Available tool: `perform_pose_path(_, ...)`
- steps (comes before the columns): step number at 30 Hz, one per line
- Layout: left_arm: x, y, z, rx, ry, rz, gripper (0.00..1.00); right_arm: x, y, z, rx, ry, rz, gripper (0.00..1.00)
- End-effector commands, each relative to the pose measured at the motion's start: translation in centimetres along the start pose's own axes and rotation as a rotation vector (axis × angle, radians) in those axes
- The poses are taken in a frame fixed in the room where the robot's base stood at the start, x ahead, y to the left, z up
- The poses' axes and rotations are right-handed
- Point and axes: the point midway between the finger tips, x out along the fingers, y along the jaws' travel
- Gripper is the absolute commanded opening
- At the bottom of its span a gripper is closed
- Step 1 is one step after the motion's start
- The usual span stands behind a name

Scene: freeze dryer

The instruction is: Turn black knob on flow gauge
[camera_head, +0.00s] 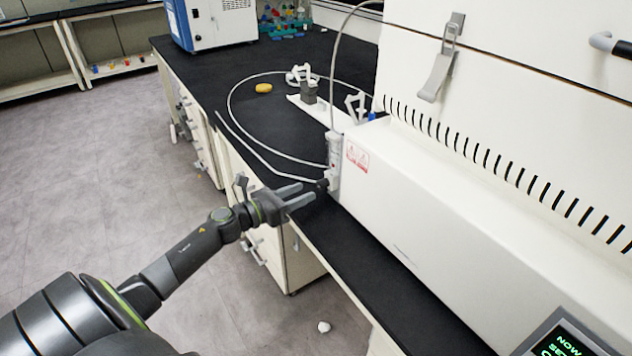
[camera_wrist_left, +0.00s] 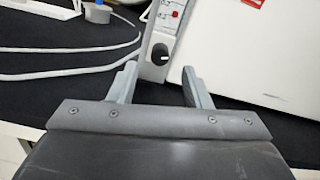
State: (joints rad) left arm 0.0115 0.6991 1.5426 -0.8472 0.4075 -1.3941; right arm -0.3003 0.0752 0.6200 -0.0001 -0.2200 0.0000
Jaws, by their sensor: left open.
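The flow gauge (camera_head: 334,158) is a slim pale upright block at the left end of the big white machine, with a tube rising from its top. Its black knob (camera_head: 322,186) is low on its front. In the left wrist view the knob (camera_wrist_left: 160,54) is round and black with a white mark, below a red dot on the scale. My left gripper (camera_head: 308,192) is open and points at the knob. In the wrist view its fingers (camera_wrist_left: 160,85) stand either side of the knob's line, and the knob appears beyond the tips. Contact cannot be told. My right gripper is not in view.
The white machine (camera_head: 450,225) stands right of the gauge on the black bench top (camera_head: 270,140). Pale tubing (camera_head: 232,105) loops over the bench. A yellow object (camera_head: 263,88) and a white stand (camera_head: 318,112) lie behind. Open floor (camera_head: 110,190) is at left.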

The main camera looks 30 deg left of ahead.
Motion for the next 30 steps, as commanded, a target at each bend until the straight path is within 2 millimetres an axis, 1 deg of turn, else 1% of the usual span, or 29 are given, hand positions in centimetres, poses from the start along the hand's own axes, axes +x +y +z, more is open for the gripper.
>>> perform_pose_path(1, 1.1, -0.1, 0.4, -0.002, -0.005, 0.001, 0.44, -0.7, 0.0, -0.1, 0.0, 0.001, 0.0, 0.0)
perform_pose_path(3, 2.2, -0.1, 0.4, -0.003, -0.003, -0.001, 0.44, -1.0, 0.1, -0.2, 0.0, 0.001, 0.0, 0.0)
perform_pose_path(6, 3.6, 0.0, 0.2, -0.001, -0.002, 0.001, 0.44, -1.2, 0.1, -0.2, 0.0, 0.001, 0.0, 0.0)
perform_pose_path(9, 4.5, 0.0, 0.1, -0.002, -0.002, 0.0, 0.44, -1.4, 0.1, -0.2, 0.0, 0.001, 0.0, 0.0)
perform_pose_path(15, 5.3, 0.0, 0.0, 0.0, 0.0, -0.001, 0.44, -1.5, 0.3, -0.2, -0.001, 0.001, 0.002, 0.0)
perform_pose_path(22, 5.3, 0.0, 0.0, 0.0, 0.0, -0.001, 0.44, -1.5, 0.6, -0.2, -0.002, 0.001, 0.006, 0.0)
perform_pose_path(30, 5.3, 0.0, 0.0, 0.0, 0.0, 0.0, 0.09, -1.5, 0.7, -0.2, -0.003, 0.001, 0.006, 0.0)
